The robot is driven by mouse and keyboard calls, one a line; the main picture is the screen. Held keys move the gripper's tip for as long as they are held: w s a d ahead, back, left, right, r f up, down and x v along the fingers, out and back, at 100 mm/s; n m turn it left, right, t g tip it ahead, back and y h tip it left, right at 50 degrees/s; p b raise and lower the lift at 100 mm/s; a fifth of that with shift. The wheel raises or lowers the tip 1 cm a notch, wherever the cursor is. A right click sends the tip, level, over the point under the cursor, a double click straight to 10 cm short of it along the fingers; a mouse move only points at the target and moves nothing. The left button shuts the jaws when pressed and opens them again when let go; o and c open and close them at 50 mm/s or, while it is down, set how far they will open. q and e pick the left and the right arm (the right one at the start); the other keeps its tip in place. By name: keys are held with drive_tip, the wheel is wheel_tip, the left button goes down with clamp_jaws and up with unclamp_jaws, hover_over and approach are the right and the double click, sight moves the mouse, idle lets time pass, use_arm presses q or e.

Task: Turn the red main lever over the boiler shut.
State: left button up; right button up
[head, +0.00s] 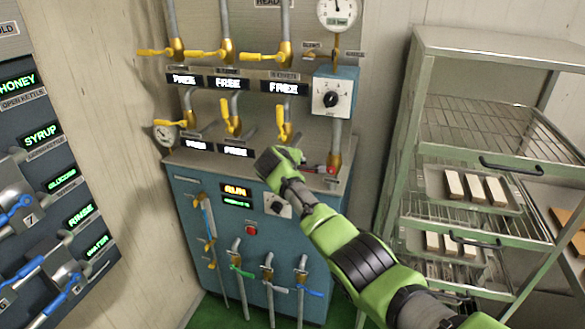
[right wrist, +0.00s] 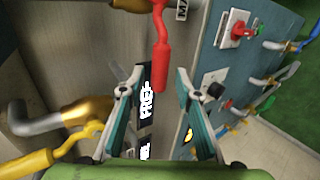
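The red main lever (head: 332,170) shows in the head view as a small red part on the pipe at the boiler's top right. My right arm partly covers it. In the right wrist view the red lever (right wrist: 161,62) hangs down from the top edge, its end between the two fingers. My right gripper (right wrist: 159,76) is open, with a gap visible on both sides of the lever. In the head view my right gripper (head: 272,162) is over the boiler's top front edge. The blue boiler (head: 215,200) stands below. My left gripper is not in view.
Yellow-handled valves (head: 231,120) line the pipes behind the gripper. A blue box with a black knob (head: 331,99) is above the lever. A steel rack (head: 420,130) with trays stands on the right. A control panel (head: 50,150) fills the left.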

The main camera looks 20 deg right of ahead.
drive_tip(key=v, duration=1.1)
drive_tip(key=s+f+g+y+b, duration=0.1)
drive_tip(key=s+f, duration=0.3)
drive_tip(key=f, duration=0.8)
drive_tip(key=s+f+m+g+y, duration=0.1)
drive_tip(key=s+f, duration=0.2)
drive_tip(key=f, duration=1)
drive_tip(key=s+f+g+y+b, duration=0.1)
drive_tip(key=s+f, duration=0.3)
drive_tip(key=f, duration=0.8)
drive_tip(key=s+f+m+g+y, duration=0.2)
drive_tip(key=s+f, duration=1.6)
drive_tip(key=f, duration=0.1)
drive_tip(key=s+d+f+m+g, duration=0.1)
drive_tip(key=s+f, duration=0.4)
drive_tip(key=s, duration=0.8)
drive_tip(key=s+d+f+m+g+y+b, duration=0.1)
drive_tip(key=s+f+m, duration=0.2)
drive_tip(key=s, duration=1)
drive_tip(key=s+d+f+m+g, duration=0.1)
drive_tip(key=s+f+m, duration=0.1)
drive_tip(key=s+f, duration=0.5)
drive_tip(key=s, duration=0.6)
drive_tip(key=shift+b, duration=0.35)
